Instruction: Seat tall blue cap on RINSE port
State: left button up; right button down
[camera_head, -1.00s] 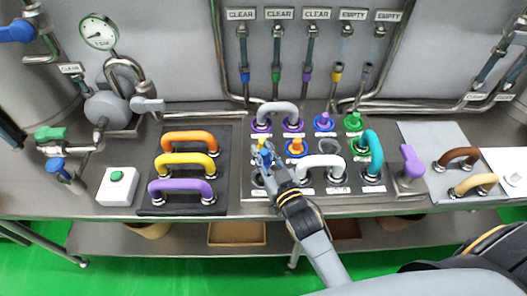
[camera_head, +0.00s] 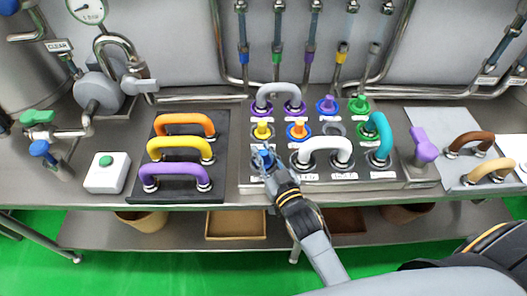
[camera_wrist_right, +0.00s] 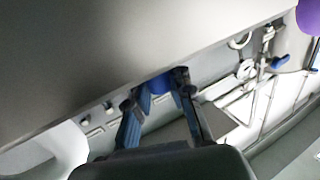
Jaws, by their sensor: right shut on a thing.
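My right gripper (camera_head: 265,155) is shut on the tall blue cap. It stands over the front-left port of the port panel (camera_head: 245,188). In the right wrist view the blue cap (camera_wrist_right: 160,84) shows between the two fingers of the gripper (camera_wrist_right: 160,88). The fingers hide most of the cap. The port label is too small to read, and I cannot tell whether the cap touches the port. My left gripper is not in view.
A yellow cap (camera_head: 262,129) and an orange cap (camera_head: 298,129) stand just behind. A white handle (camera_head: 327,146) is close on the right, with a teal handle (camera_head: 380,135) beyond. A grey handle (camera_head: 279,91) arches at the back. A purple handle (camera_head: 176,170) lies left.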

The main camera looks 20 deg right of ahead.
jog(key=c, duration=1.1)
grip_release()
jog(key=s+d, duration=0.1)
jog(key=s, duration=1.1)
jog(key=shift+d, duration=0.2)
